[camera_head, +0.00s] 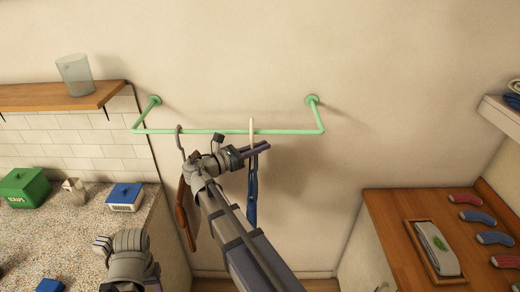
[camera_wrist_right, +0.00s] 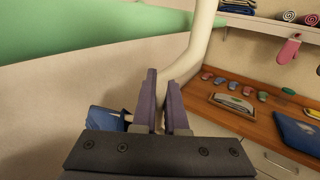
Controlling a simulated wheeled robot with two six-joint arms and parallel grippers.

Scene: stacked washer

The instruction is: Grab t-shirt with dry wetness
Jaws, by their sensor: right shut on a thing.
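A green wall rail (camera_head: 200,132) holds two hangers. The pale hanger hook (camera_head: 252,128) goes over the rail, and a narrow blue garment (camera_head: 252,200) hangs below it, seen nearly edge-on. My right gripper (camera_head: 258,149) is at that hook just below the rail. In the right wrist view the pale hook (camera_wrist_right: 198,45) runs down between the fingers (camera_wrist_right: 163,90), which are shut on it; a bit of blue cloth (camera_wrist_right: 106,118) shows beside them. A brown garment (camera_head: 184,212) hangs to the left on a dark hook (camera_head: 180,142), partly behind my arm. Wetness cannot be told.
A wooden shelf (camera_head: 60,100) with a glass (camera_head: 74,75) is at the left, above a speckled counter (camera_head: 80,235) with a green box (camera_head: 25,188) and a blue-topped box (camera_head: 125,197). A wooden cabinet (camera_head: 390,215) with several small coloured items stands right. Wall right of the rail is clear.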

